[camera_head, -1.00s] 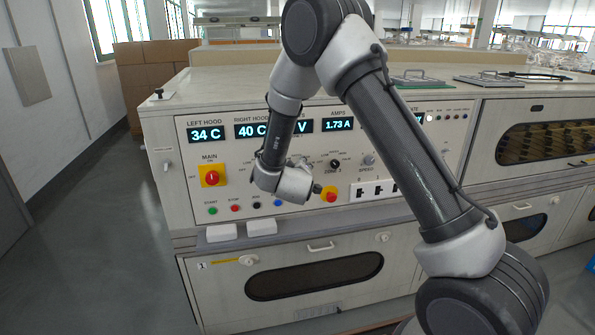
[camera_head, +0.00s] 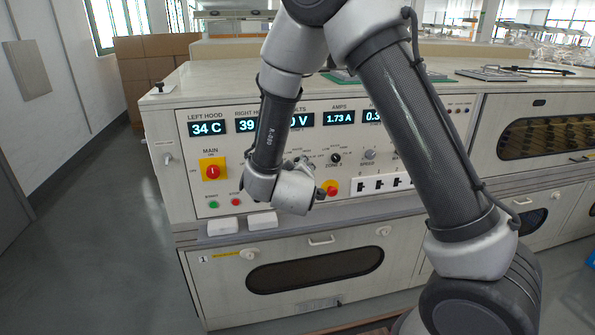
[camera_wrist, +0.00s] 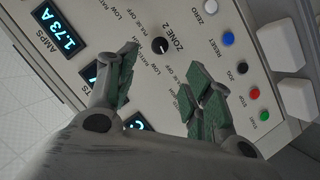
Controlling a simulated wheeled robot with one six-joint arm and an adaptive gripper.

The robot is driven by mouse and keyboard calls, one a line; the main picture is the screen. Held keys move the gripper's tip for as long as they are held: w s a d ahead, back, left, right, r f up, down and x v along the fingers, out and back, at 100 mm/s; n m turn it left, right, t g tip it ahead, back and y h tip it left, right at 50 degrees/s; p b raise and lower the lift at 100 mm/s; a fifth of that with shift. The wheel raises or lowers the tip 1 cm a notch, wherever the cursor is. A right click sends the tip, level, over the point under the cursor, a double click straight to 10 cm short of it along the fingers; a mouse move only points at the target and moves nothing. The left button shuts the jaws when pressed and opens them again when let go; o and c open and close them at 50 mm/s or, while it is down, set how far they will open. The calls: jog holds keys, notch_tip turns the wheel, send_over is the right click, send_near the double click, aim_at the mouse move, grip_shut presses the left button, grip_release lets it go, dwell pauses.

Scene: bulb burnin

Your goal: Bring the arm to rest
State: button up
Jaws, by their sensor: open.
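My arm reaches across the front of the control panel (camera_head: 188,160) in the head view. The ZONE 2 knob (camera_wrist: 160,46) shows beyond the fingers, on the panel face. The exact gap from fingers to panel cannot be told. My forearm and wrist hide part of the panel's middle.
The red-and-yellow MAIN switch (camera_head: 212,170) is at the panel's left. Two white blocks (camera_head: 222,227) (camera_head: 262,221) sit on the ledge below. Flat plates (camera_head: 490,74) lie on the machine's top. Cardboard boxes (camera_head: 150,55) stand behind. Floor at the left is clear.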

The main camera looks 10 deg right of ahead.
jog(key=s+a+f+g+y, duration=0.4)
jog(key=a+f, duration=0.1)
jog(key=f, duration=0.4)
jog(key=s+a+m+g+y, duration=0.1)
jog(key=s+a+g+y, duration=0.1)
jog(key=s+g, duration=0.4)
jog(key=s+d+r+m+h, duration=0.2)
jog(key=s+d+r+m, duration=0.2)
jog(key=s+d+r, duration=1.8)
jog(key=d+r, duration=0.2)
jog(key=d, duration=0.1)
jog(key=shift+s+d+r, duration=0.25)
jog(key=shift+r, duration=0.15)
